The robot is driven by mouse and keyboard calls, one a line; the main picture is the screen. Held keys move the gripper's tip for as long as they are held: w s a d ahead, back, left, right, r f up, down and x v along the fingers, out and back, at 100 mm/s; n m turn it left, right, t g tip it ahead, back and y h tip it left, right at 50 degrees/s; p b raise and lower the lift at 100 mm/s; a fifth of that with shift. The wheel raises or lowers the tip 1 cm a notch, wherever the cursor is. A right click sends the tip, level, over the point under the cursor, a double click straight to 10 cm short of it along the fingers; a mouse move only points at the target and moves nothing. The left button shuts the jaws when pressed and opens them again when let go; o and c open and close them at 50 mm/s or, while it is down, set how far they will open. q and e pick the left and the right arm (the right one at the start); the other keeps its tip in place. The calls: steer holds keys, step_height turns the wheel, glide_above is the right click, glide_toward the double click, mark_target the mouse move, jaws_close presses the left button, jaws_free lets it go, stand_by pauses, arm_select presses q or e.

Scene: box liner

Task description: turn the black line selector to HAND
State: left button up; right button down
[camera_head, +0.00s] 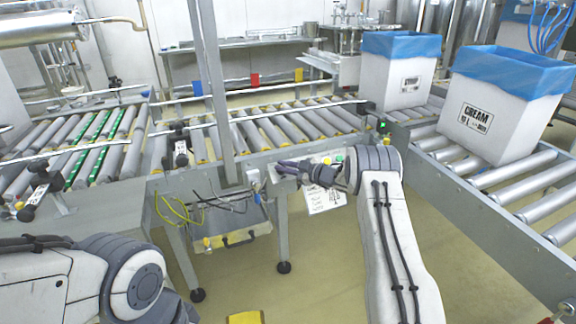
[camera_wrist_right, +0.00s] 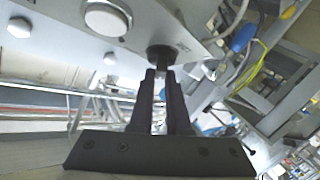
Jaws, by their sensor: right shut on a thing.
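The black line selector (camera_wrist_right: 163,51) is a dark round knob on the underside-facing grey panel in the right wrist view. My right gripper (camera_wrist_right: 165,74) is shut on it, with the two dark fingers on either side of its grip. In the head view my right gripper (camera_head: 282,168) reaches left to the panel on the conveyor's front side and hides the selector. The HAND marking and the selector's setting cannot be read. My left arm shows at the lower left of the head view, but its gripper is out of view.
A large pale button (camera_wrist_right: 106,17) sits beside the selector. A printed sheet (camera_head: 326,198) hangs below the panel. An upright post (camera_head: 212,90) stands left of it. Yellow and black loose cables (camera_head: 180,212) hang nearby. Two blue-lined boxes, one marked CREAM (camera_head: 497,110), stand on rollers at right.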

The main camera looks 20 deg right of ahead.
steer(key=shift+w+d+r, duration=0.1)
steer(key=shift+d, duration=0.25)
steer(key=c, duration=0.9)
jaws_free()
steer(key=shift+a, duration=0.15)
steer(key=p+v, duration=0.2)
steer(key=v, duration=0.8)
steer(key=shift+s+d+p, duration=0.2)
steer(key=shift+s+p, duration=0.05)
steer(key=shift+p, duration=0.05)
